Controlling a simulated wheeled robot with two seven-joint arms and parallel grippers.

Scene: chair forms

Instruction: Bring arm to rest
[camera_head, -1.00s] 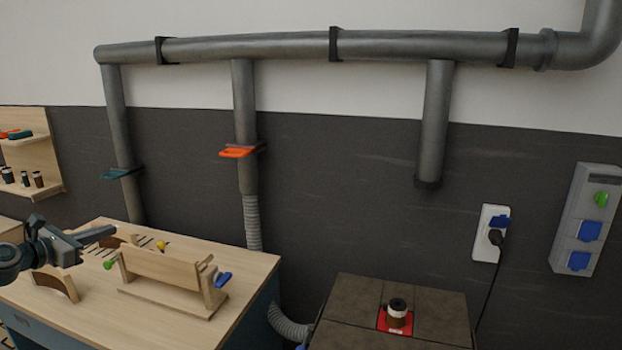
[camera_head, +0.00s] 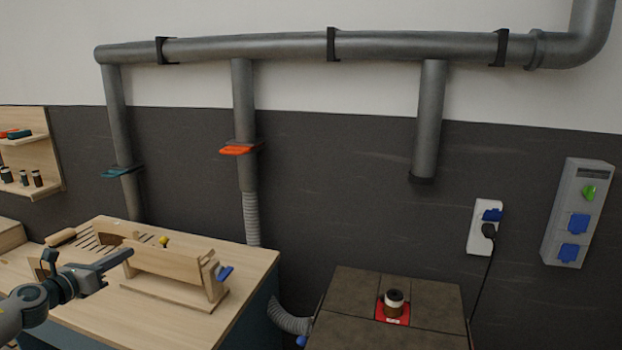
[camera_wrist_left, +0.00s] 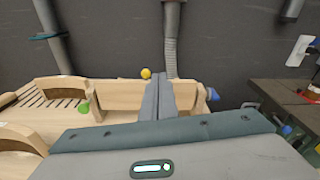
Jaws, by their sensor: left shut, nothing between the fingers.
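My left gripper (camera_head: 118,260) comes in from the left of the head view, over the workbench (camera_head: 225,318). Its fingers are shut together with nothing between them and point right, in front of the left end of a wooden chair form (camera_head: 175,262). In the left wrist view the shut fingers (camera_wrist_left: 158,97) stand before the same form (camera_wrist_left: 122,95), with a green knob (camera_wrist_left: 84,107) to their left and a blue handle (camera_wrist_left: 212,94) to their right. I cannot tell whether they touch the form. My right gripper is not in view.
A dark-topped stand (camera_head: 352,292) with a jar (camera_head: 394,300) on a red plate is to the right. Grey duct pipes (camera_head: 240,100) run along the wall. A shelf (camera_head: 30,155) hangs at left. The air above the bench is free.

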